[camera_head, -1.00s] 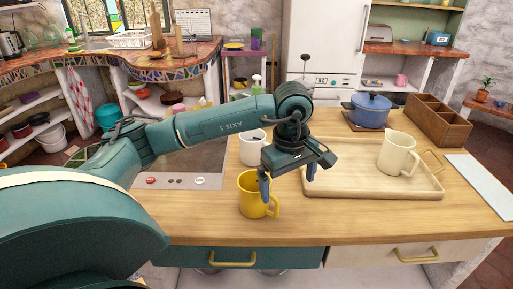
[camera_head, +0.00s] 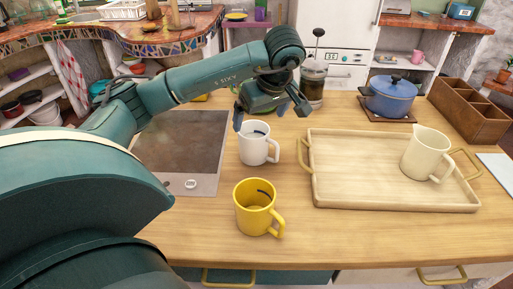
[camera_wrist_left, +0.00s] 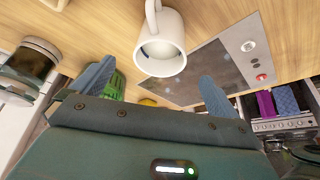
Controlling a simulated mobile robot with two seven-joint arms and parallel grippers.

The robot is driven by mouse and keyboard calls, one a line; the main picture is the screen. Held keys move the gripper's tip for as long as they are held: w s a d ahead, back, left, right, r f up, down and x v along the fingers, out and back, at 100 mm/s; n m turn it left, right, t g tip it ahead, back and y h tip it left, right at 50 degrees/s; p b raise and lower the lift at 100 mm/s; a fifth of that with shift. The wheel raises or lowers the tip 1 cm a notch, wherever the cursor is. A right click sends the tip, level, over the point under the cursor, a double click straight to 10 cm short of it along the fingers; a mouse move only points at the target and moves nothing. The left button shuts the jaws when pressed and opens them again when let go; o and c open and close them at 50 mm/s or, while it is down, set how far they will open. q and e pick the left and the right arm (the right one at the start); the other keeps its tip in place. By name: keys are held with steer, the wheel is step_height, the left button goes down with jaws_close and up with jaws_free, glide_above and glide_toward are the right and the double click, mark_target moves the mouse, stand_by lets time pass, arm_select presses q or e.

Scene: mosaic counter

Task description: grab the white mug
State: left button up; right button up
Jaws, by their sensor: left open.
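The white mug (camera_head: 255,148) stands upright on the wooden counter, its handle toward the right, beside the dark cooktop. My left gripper (camera_head: 271,112) is open and empty, just behind and above the mug in the head view. In the left wrist view the white mug (camera_wrist_left: 162,52) appears between the two spread blue fingers (camera_wrist_left: 156,86), farther out toward the top. I see no finger touching it. A dark mark shows inside its rim. My right gripper is not in view.
A yellow mug (camera_head: 257,208) stands nearer the front edge. A wooden tray (camera_head: 345,195) with a cream pitcher (camera_head: 424,153) lies to the right. A French press (camera_head: 313,84), a blue pot (camera_head: 390,97) and a wooden box (camera_head: 465,108) stand behind. The cooktop (camera_head: 180,150) is clear.

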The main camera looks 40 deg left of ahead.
mark_target(254, 137)
arm_select(q)
steer(key=shift+d+p+x, duration=0.15)
steer(key=shift+p+x, duration=0.15)
steer(key=shift+x, duration=2.1)
steer(key=shift+d+p+x, duration=0.1)
steer(key=shift+p+x, duration=0.15)
steer(key=shift+x, duration=2.15)
steer(key=shift+s+f, duration=0.1)
steer(key=shift+c, duration=0.6)
steer(key=c, duration=1.2)
steer(key=shift+c, duration=0.5)
